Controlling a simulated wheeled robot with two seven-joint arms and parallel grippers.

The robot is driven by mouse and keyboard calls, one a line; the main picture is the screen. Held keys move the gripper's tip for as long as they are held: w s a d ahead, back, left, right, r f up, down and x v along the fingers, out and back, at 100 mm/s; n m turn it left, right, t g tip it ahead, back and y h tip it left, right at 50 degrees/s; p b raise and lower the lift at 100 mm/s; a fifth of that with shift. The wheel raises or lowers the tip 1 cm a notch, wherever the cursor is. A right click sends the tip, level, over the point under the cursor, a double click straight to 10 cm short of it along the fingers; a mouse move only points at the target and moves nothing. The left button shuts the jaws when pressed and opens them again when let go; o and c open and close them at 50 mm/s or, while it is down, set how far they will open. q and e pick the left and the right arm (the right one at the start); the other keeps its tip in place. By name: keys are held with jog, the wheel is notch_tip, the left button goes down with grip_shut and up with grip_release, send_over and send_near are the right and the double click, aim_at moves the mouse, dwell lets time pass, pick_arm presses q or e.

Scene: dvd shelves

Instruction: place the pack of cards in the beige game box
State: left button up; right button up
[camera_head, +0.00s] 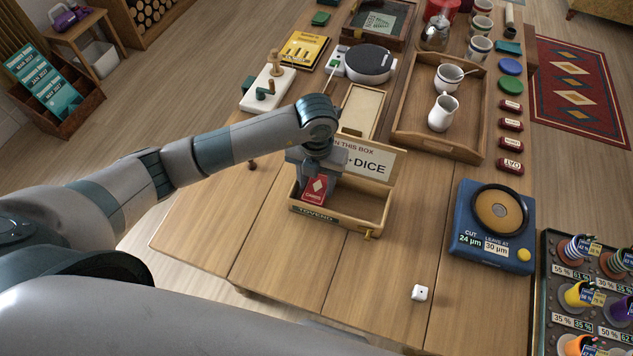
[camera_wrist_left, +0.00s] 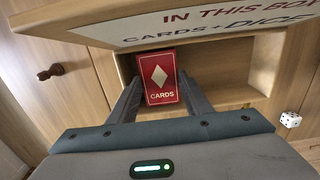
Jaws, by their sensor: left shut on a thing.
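The red pack of cards (camera_head: 313,189) with a white diamond stands upright between the fingers of my left gripper (camera_head: 317,177), at the left end of the beige game box (camera_head: 340,219). The box is open, its lid (camera_head: 366,160) raised at the back with a label about cards and dice. In the left wrist view the pack (camera_wrist_left: 159,78) is between the two fingers, its lower part within the box walls; whether it touches the floor I cannot tell. The right part of the box is empty. My right gripper is not in view.
A white die (camera_head: 419,293) lies on the table in front of the box. A blue device (camera_head: 494,223) is to the right, a wooden tray (camera_head: 408,137) with cups behind. The table's front left is clear.

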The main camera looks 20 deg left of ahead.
pick_arm(q)
jog(key=shift+f, duration=0.35)
jog(key=o, duration=0.8)
jog(key=shift+r, duration=0.2)
